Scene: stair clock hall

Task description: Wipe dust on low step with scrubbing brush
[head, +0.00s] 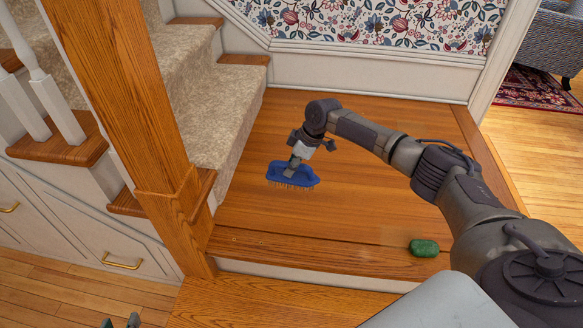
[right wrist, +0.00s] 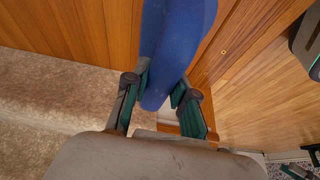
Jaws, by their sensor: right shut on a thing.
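The blue scrubbing brush (head: 292,175) is in my right gripper (head: 294,163), its tan bristles facing down over the low wooden step (head: 350,215). I cannot tell whether the bristles touch the wood. In the right wrist view, the blue brush body (right wrist: 175,50) runs between the two fingers of my right gripper (right wrist: 162,95), which are shut on it. A few small pale specks (head: 235,240) show near the step's front left; I cannot tell if they are dust. The fingertips of my left gripper (head: 120,322) show at the bottom edge, apart and empty.
A green lump-like object (head: 424,248) lies near the step's front right. A wooden newel post (head: 125,110) and carpeted stairs (head: 205,100) bound the left. A papered wall (head: 370,25) stands behind. The middle of the step is clear.

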